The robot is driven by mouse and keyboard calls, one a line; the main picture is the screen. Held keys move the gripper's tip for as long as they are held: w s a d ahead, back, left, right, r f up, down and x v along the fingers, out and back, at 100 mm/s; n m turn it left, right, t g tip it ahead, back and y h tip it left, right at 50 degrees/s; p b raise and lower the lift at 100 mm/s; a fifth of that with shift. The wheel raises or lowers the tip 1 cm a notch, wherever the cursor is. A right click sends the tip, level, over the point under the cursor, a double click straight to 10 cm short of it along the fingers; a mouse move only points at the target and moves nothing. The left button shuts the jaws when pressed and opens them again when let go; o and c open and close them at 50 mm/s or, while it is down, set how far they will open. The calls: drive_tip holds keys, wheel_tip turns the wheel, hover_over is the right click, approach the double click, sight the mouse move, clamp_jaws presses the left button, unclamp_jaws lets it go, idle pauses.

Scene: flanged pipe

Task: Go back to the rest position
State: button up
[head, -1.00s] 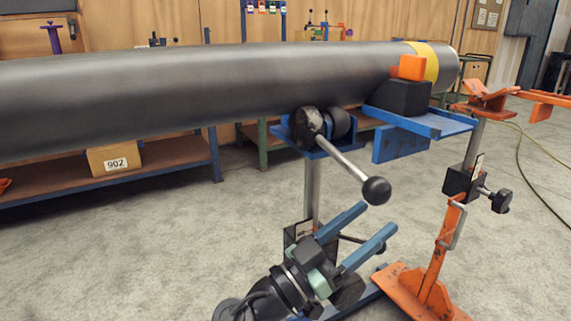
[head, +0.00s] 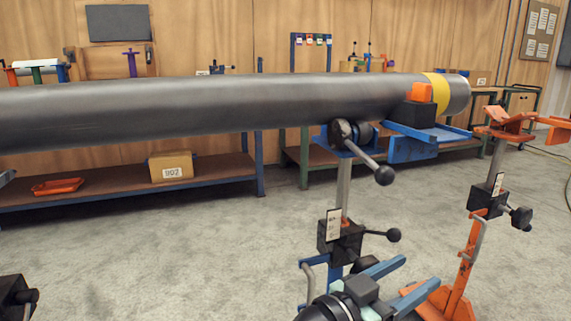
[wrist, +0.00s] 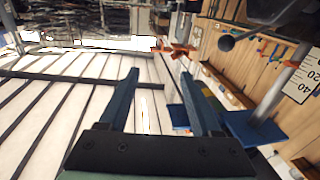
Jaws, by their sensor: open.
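My gripper (head: 402,284) is at the bottom of the head view, low in front of the blue pipe stand (head: 343,190). Its two blue fingers are apart with nothing between them. In the wrist view my gripper (wrist: 160,95) also shows open and empty. The long grey pipe (head: 200,108) runs across the head view, with a yellow band (head: 436,93) near its right end. It rests on the blue stand's rollers, apart from my gripper.
A crank with a black ball (head: 384,175) sticks out from the blue stand. An orange stand (head: 470,240) is at the right. Behind are a low shelf with a cardboard box (head: 171,167) and an orange tool (head: 58,186).

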drive_tip(key=s+a+r+n+t+y, duration=0.1)
drive_tip(key=a+r+n+t+y, duration=0.3)
drive_tip(key=a+n+y, duration=0.35)
drive_tip(key=s+a+r+n+t+y, duration=0.1)
drive_tip(key=a+r+n+t+y, duration=0.35)
drive_tip(key=a+y, duration=0.55)
drive_tip(key=s+r+t+h+p, duration=0.1)
drive_tip(key=s+r+t+p, duration=0.3)
drive_tip(key=r, duration=0.9)
drive_tip(key=s+r+t+p, duration=0.2)
drive_tip(key=s+r+p, duration=0.25)
drive_tip(key=r, duration=0.85)
drive_tip(key=s+r+t+h+p, duration=0.1)
drive_tip(key=s+r+t+p, duration=0.35)
drive_tip(key=r, duration=0.85)
wheel_tip(320, 180, up, 34)
drive_tip(key=p, duration=3.5)
drive_tip(key=shift+w+a+f+g, duration=0.2)
drive_tip(key=shift+w+a+g, duration=0.15)
drive_tip(key=shift+a+g, duration=0.1)
drive_tip(key=shift+y, duration=0.25)
